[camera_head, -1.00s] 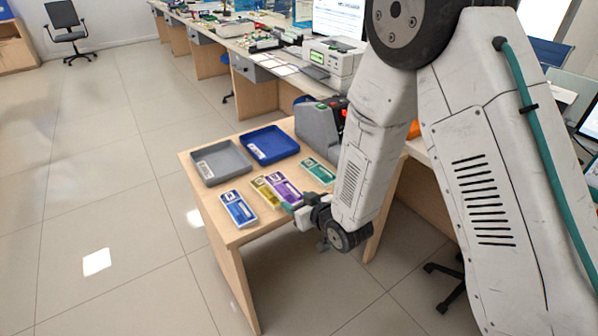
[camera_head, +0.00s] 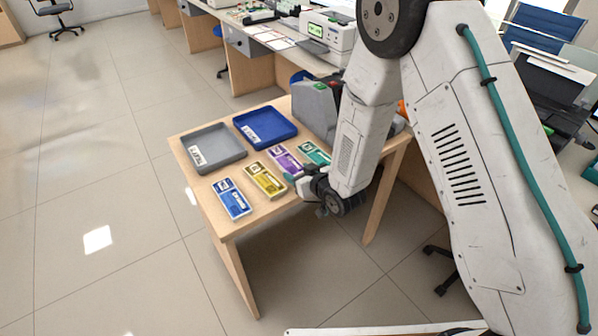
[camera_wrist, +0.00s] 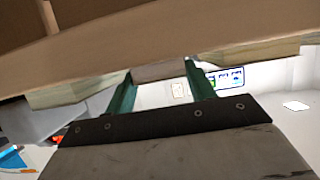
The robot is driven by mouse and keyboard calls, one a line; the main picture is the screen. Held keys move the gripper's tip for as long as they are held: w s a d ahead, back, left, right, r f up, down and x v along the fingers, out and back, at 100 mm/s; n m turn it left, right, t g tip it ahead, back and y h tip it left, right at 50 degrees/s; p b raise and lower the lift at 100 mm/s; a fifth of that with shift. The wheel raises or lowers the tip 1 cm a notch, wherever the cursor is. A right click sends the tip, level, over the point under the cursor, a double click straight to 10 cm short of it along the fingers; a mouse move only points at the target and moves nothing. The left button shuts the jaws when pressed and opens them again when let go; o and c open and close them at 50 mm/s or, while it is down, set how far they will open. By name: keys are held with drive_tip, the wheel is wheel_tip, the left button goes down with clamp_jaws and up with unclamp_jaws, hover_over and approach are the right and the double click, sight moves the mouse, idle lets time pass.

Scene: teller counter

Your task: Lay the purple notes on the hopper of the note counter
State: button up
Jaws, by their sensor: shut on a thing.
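The purple notes (camera_head: 285,158) show between the yellow notes (camera_head: 265,180) and the green notes (camera_head: 316,152) in the head view. My gripper (camera_head: 292,179) is shut on their near end, at the table's right edge. In the wrist view the two green fingers (camera_wrist: 160,84) are close up against a pale, banded edge, with a broad brown surface above it. I cannot tell how far the notes are above the tabletop. The grey note counter (camera_head: 314,108) stands at the table's back right, beyond the notes. My arm hides part of it, and its hopper is not clear.
The blue notes (camera_head: 231,199) lie at the front of the wooden table (camera_head: 222,220). A grey tray (camera_head: 230,158) and a blue tray (camera_head: 292,132) stand behind the notes. A long desk with a white printer (camera_head: 326,33) runs along the back.

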drive_tip(key=o, duration=0.7)
drive_tip(key=shift+f, duration=0.1)
